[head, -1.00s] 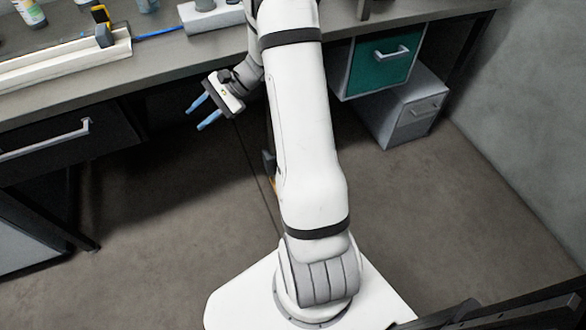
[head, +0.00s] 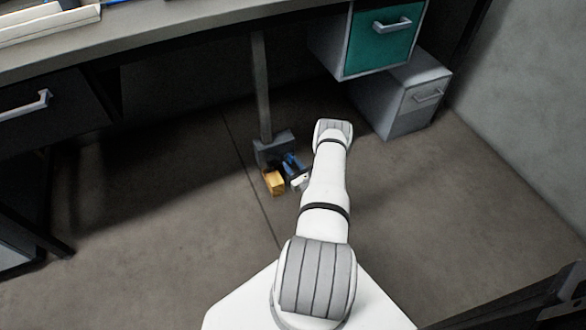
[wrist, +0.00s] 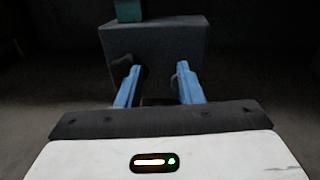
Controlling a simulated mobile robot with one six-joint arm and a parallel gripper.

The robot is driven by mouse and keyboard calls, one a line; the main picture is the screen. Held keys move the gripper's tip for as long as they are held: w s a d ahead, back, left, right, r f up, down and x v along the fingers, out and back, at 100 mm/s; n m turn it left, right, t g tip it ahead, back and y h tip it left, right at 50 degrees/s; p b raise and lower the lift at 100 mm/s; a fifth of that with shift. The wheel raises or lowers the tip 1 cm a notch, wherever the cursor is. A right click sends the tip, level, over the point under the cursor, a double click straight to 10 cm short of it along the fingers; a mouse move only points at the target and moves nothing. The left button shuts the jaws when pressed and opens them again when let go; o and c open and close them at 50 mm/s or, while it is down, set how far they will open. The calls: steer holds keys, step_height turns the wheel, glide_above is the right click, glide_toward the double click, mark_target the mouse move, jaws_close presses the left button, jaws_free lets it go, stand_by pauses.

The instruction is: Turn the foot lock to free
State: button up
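A dark grey box (head: 268,150) sits at the foot of a post under the bench. An orange-yellow block (head: 273,182) is on the floor side of it, close to my fingers. I cannot tell which part is the foot lock. My gripper (head: 292,162) is low at the front of the grey box. In the wrist view, my gripper (wrist: 158,68) has its two blue fingers apart, with the face of the grey box (wrist: 165,40) showing between them. A dark round shape (wrist: 120,70) lies beside and partly behind the left finger. Contact is unclear.
The post (head: 261,85) rises from the box to the bench (head: 180,45). A teal drawer (head: 383,40) and a grey cabinet (head: 408,100) stand to the right. Open floor (head: 170,215) lies to the left.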

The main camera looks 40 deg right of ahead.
mark_target(291, 160)
steer(key=s+d+f+m+h, duration=0.2)
steer(key=s+f+h, duration=0.1)
steer(key=f, duration=0.2)
steer(key=shift+g, duration=0.4)
steer(key=b+x, duration=0.1)
steer(key=x, duration=0.2)
steer(key=b+x, duration=0.2)
steer(key=x, duration=0.2)
steer(key=shift+a+f, duration=0.15)
steer(key=shift+a, duration=0.1)
steer(key=shift+c, duration=0.4)
jaws_close()
steer(key=shift+d, duration=0.1)
